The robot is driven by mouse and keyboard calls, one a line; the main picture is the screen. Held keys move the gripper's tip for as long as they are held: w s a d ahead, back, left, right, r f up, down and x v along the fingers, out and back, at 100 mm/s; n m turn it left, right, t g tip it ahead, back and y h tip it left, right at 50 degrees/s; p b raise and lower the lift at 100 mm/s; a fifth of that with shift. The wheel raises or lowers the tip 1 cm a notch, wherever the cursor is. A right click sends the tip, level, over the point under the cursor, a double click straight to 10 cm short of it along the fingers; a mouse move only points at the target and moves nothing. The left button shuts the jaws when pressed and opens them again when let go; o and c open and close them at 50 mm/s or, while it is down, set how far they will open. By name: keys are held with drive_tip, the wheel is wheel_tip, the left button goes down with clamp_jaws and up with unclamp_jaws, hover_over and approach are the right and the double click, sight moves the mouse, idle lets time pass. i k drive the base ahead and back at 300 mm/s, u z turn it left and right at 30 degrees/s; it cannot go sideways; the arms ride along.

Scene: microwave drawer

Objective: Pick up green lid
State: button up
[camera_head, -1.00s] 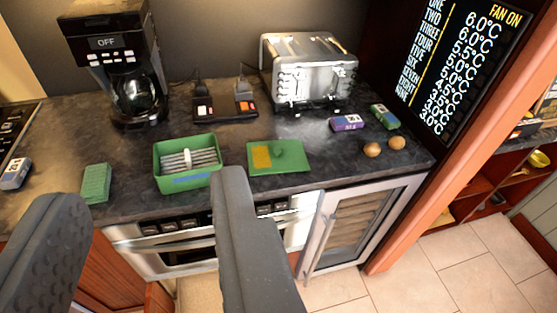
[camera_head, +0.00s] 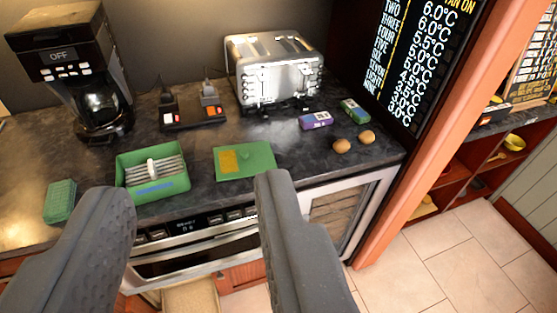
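The green lid (camera_head: 258,158) lies flat on the dark counter. It has a yellow patch on its left part and a small raised knob. To its left is an open green container (camera_head: 152,196) with a rack of pale slats inside. My gripper (camera_head: 188,192) is open and empty, its two grey fingers wide apart. It is in front of the counter, and its right fingertip shows just below the lid in the picture. Nothing hides the lid.
A green sponge-like block (camera_head: 60,201) lies left of the container. A coffee maker (camera_head: 75,70), a black socket block (camera_head: 193,115) and a silver toaster (camera_head: 272,72) stand behind. A purple box (camera_head: 316,120), a green box (camera_head: 355,110) and two brown round items (camera_head: 342,146) lie to the right.

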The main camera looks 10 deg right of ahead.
sight(243, 161)
drive_tip(key=z, duration=2.1)
drive_tip(key=i, duration=2.25)
drive_tip(key=u, duration=2.75)
drive_tip(key=i, duration=0.3)
drive_tip(key=u, duration=0.5)
